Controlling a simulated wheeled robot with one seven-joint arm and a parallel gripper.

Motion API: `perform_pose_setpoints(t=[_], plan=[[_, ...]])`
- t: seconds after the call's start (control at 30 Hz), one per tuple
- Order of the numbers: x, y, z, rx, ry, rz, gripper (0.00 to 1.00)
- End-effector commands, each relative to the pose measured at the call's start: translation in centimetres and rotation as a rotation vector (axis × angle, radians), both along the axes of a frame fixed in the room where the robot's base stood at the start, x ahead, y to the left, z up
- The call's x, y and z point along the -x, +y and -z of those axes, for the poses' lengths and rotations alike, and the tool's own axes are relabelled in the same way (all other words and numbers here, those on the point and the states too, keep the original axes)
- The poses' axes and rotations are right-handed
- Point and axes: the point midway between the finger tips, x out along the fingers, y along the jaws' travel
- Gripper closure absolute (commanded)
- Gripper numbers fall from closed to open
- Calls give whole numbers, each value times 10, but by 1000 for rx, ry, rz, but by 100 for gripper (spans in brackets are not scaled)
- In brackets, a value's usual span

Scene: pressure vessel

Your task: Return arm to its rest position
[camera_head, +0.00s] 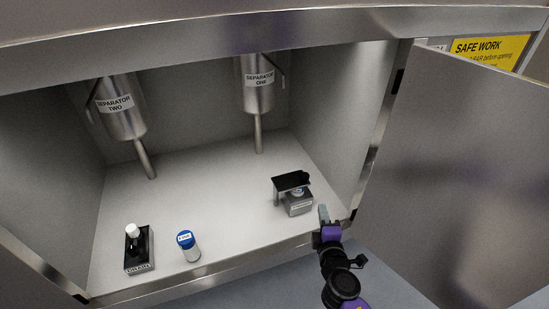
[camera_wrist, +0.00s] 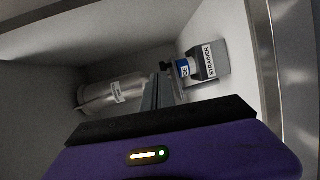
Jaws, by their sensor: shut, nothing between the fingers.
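My gripper (camera_head: 323,214) is at the front right edge of the cabinet opening in the head view, with my purple and black arm below it. Its grey fingers are shut together and empty. In the wrist view the fingers (camera_wrist: 162,92) point into the cabinet. The gripper is just in front of a small grey block (camera_head: 298,205) with a black plate (camera_head: 291,181) over it. I see a gap between them in the head view. In the wrist view the block (camera_wrist: 210,60) carries a label, and a blue-banded white vial (camera_wrist: 182,68) is at it.
Separator Two (camera_head: 121,107) and Separator One (camera_head: 257,85) hang at the back. A blue-capped vial (camera_head: 188,245) and a black stand (camera_head: 138,249) with a white-topped item are at front left. The open door (camera_head: 455,175) is close on the right. The middle floor is clear.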

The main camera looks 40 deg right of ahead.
Motion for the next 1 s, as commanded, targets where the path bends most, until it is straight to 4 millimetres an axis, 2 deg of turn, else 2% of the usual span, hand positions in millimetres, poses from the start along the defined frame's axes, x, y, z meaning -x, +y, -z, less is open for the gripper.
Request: perform_pose_setpoints(t=[0.27, 0.37, 0.47, 0.67, 0.8, 1.0], plan=[[-4, 5, -1, -39, -25, -20, 100], [-13, 15, -17, -119, -99, -52, 100], [-5, 35, -28, -244, -177, -99, 100], [42, 96, -45, -549, -310, -210, 100], [89, 138, -62, -768, -381, -270, 100], [159, 185, -99, -1071, -460, -307, 100]])
